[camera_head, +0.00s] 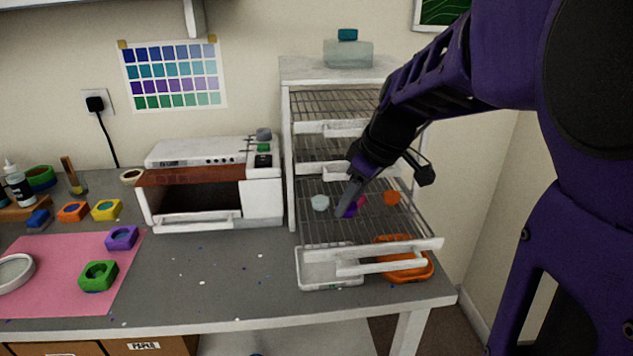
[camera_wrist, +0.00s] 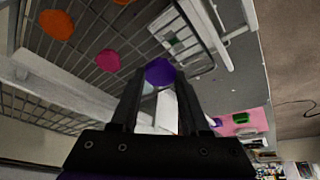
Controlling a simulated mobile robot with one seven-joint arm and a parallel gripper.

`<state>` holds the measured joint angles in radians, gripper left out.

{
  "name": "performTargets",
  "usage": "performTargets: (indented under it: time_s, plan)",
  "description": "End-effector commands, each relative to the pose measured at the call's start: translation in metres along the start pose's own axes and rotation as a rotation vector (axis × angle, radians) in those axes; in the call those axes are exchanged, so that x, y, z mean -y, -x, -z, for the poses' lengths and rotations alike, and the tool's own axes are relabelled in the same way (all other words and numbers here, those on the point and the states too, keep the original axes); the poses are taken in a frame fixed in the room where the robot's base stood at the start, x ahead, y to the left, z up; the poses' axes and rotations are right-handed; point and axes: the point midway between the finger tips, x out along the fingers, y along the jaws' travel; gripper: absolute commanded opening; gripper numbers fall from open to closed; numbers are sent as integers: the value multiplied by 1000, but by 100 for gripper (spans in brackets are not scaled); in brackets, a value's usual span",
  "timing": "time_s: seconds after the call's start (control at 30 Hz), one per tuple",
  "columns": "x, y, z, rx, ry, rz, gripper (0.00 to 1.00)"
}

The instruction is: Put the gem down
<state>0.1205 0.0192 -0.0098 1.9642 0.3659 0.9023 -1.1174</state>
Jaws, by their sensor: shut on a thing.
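A purple gem (camera_wrist: 159,72) is between the fingertips of my gripper (camera_wrist: 157,80) in the wrist view, and the fingers are shut on it. In the head view my gripper (camera_head: 345,202) reaches down to the pulled-out wire rack (camera_head: 372,227), with the purple gem (camera_head: 351,210) at its tip, low over the wires. I cannot tell whether the gem touches them. On the rack a pink gem (camera_head: 362,201) is close to the right of the tip. An orange gem (camera_head: 392,198) lies farther right, and a pale blue one (camera_head: 320,202) lies to the left.
The rack belongs to a white shelf unit (camera_head: 290,150) with further wire racks above. A white tray (camera_head: 312,276) and an orange tray (camera_head: 424,268) stand under the rack's front. A white oven (camera_head: 264,203) is to the left. A pink mat (camera_head: 60,290) holds moulds.

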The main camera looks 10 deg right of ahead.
Motion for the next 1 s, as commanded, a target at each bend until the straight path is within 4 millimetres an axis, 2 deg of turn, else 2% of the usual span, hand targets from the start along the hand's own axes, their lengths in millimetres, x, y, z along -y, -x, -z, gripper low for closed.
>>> performTargets:
  time_s: [0.23,0.6,0.63,0.8,1.0]
  plan:
    - [2,-30,-13,2,-1,2,0]
    - [2,-36,-15,0,0,0,0]
    - [2,-36,-15,0,0,0,47]
    - [2,-35,-15,1,0,1,76]
    - [2,-35,-15,1,0,1,76]
